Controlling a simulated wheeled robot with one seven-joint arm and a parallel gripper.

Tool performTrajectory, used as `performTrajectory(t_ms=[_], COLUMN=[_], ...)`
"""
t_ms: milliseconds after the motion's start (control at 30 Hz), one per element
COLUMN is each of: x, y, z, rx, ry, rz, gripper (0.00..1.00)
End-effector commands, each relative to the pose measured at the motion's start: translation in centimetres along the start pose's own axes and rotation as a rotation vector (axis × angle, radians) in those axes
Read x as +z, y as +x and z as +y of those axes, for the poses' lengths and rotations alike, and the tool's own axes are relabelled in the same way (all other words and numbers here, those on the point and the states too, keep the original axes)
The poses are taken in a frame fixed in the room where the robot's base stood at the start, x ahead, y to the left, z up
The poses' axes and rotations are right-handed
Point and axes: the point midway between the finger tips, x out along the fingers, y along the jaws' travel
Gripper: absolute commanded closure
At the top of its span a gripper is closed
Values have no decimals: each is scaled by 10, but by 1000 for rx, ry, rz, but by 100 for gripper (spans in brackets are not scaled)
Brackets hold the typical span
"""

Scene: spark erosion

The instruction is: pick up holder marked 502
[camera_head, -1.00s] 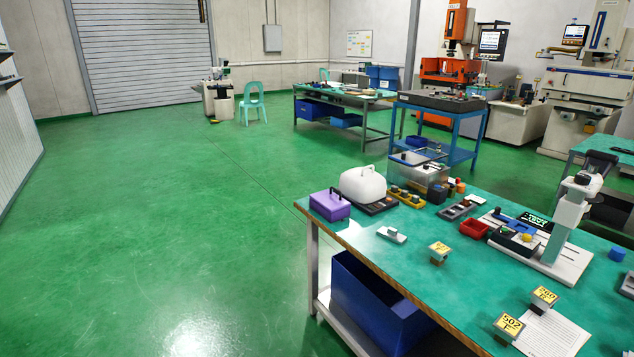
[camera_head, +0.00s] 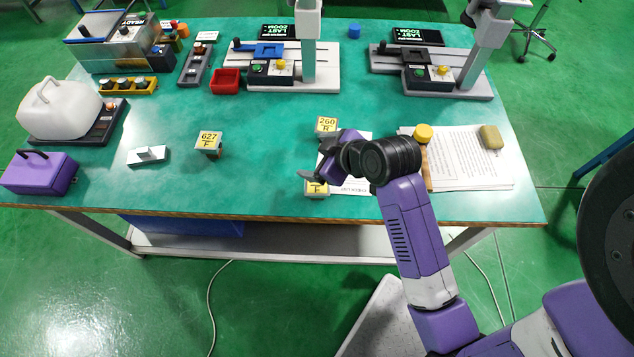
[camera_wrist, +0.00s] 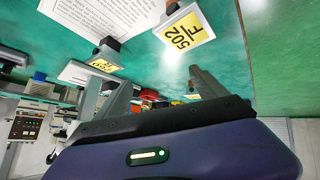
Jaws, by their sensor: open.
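The holder marked 502 (camera_wrist: 188,37) shows its yellow label in the wrist view, at top centre. In the head view the same holder (camera_head: 317,189) stands near the bench's front edge, its number hidden behind my gripper. My gripper (camera_head: 318,158) is open and empty, hovering over or just behind that holder; the exact gap is unclear. In the wrist view its two fingers (camera_wrist: 163,85) are spread and the 502 holder lies beyond their tips, not between them. A similar holder marked 260 (camera_head: 327,125) stands farther back, and one marked 627 (camera_head: 209,143) stands to the left.
Printed sheets (camera_head: 470,155) lie to the right with a yellow-topped tool (camera_head: 423,134) and a tan block (camera_head: 491,137). A white jug (camera_head: 58,108) and purple case (camera_head: 40,173) are at left. Two stands (camera_head: 295,80) line the back. Bench between 627 and 502 is clear.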

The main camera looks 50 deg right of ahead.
Motion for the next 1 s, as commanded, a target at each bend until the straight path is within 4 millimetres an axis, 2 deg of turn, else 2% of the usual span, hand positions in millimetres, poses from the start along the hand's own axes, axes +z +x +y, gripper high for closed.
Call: performTrajectory(t_ms=[200, 500, 867, 1000], x=[23, 41, 55, 63], y=[-6, -20, 10, 27], z=[-12, -23, -36, -42], rx=[-241, -422, -431, -431], ry=[-233, -383, -386, -385], rz=[-167, -247, -252, -252], gripper=[18, 18, 18, 18])
